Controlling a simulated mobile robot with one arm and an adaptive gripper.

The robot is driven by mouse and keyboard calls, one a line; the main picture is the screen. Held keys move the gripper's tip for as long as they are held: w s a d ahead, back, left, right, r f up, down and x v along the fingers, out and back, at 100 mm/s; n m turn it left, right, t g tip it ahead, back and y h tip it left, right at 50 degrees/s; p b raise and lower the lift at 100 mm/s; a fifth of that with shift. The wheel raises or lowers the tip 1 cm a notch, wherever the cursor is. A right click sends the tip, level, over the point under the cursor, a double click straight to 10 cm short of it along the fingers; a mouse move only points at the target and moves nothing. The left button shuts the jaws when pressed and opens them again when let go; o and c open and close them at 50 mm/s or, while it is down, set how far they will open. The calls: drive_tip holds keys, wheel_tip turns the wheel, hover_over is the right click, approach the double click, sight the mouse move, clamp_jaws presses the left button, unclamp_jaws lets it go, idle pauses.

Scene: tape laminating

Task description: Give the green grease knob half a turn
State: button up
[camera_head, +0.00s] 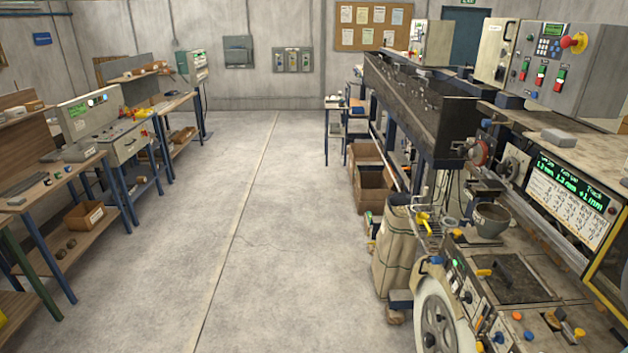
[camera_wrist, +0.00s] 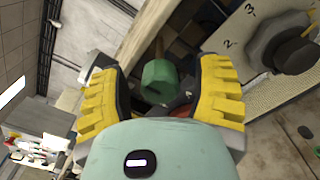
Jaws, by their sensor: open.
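The green knob (camera_wrist: 160,82) shows in the wrist view as a faceted green piece near the middle of the picture. My gripper (camera_wrist: 158,70) has its two yellow ribbed fingers spread apart, one on each side of the knob. Dark space shows between the knob and the left finger, and the right finger also stands apart from it. I cannot tell how deep the knob sits between the fingers. The knob's base is partly hidden by my pale green gripper body. I cannot make out my gripper or the knob clearly in the head view.
In the wrist view, a grey dial (camera_wrist: 280,45) with numbers stands close on the right. In the head view, the machine (camera_head: 430,100) fills the right side, with a handwheel (camera_head: 437,318) low in front. Workbenches (camera_head: 100,150) line the left. The floor (camera_head: 270,220) between is clear.

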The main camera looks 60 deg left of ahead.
drive_tip(key=shift+c, duration=0.3)
clamp_jaws()
idle(0.3)
